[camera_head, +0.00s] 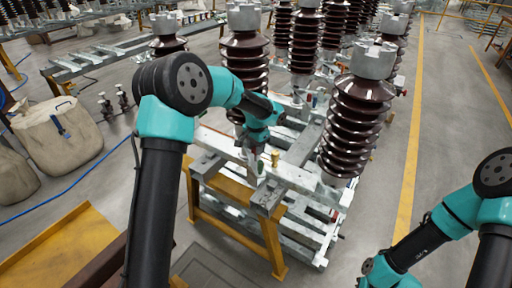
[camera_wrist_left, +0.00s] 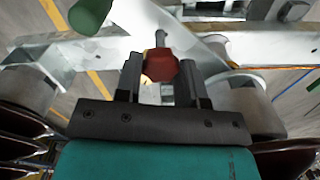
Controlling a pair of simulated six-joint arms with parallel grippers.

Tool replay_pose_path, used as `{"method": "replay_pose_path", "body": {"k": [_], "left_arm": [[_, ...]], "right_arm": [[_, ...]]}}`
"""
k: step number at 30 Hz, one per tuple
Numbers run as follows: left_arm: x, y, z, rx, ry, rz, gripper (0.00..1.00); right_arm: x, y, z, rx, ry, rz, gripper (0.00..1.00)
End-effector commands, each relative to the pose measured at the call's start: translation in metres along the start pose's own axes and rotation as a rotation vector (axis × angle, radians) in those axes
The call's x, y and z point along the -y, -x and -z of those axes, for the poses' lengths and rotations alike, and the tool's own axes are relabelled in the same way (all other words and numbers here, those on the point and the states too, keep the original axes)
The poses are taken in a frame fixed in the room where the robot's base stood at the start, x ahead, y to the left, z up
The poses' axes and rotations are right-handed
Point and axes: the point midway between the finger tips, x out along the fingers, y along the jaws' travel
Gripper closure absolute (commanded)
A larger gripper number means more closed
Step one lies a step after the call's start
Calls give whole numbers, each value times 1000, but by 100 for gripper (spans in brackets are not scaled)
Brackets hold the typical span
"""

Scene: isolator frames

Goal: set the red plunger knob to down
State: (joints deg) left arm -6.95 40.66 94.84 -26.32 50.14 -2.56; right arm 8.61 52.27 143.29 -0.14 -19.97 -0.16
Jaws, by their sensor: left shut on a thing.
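The red plunger knob (camera_wrist_left: 160,65) shows in the left wrist view, on a thin metal stem in the steel frame. My left gripper (camera_wrist_left: 160,82) has its two dark fingers on either side of the knob and is shut on it. In the head view my left gripper (camera_head: 255,145) reaches down to the steel frame (camera_head: 300,150), and the knob is hidden there. How far up or down the knob sits is hard to tell. Of my right arm only links show at the lower right; its gripper is out of view.
Tall brown ribbed insulators (camera_head: 357,120) stand on the frame close around my left arm. A green knob (camera_wrist_left: 90,15) shows in the left wrist view, and a brass fitting (camera_head: 275,158) in the head view. The floor right of the frame is clear.

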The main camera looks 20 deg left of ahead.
Motion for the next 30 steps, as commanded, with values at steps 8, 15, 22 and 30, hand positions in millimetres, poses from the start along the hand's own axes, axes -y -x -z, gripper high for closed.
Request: {"method": "replay_pose_path", "body": {"k": [8, 15, 22, 30], "left_arm": [[0, 0, 0, 0, 0, 0, 96], [0, -6, 0, 2, 0, 0, 100], [0, -25, 0, 1, 0, 0, 100], [0, -26, 0, 2, 0, -1, 56]], "right_arm": [[0, 0, 0, 0, 0, 0, 100], [0, 0, 0, 0, 0, 0, 100], [0, 0, 0, 0, 0, 0, 100], [0, 0, 0, 0, 0, 0, 100]]}}
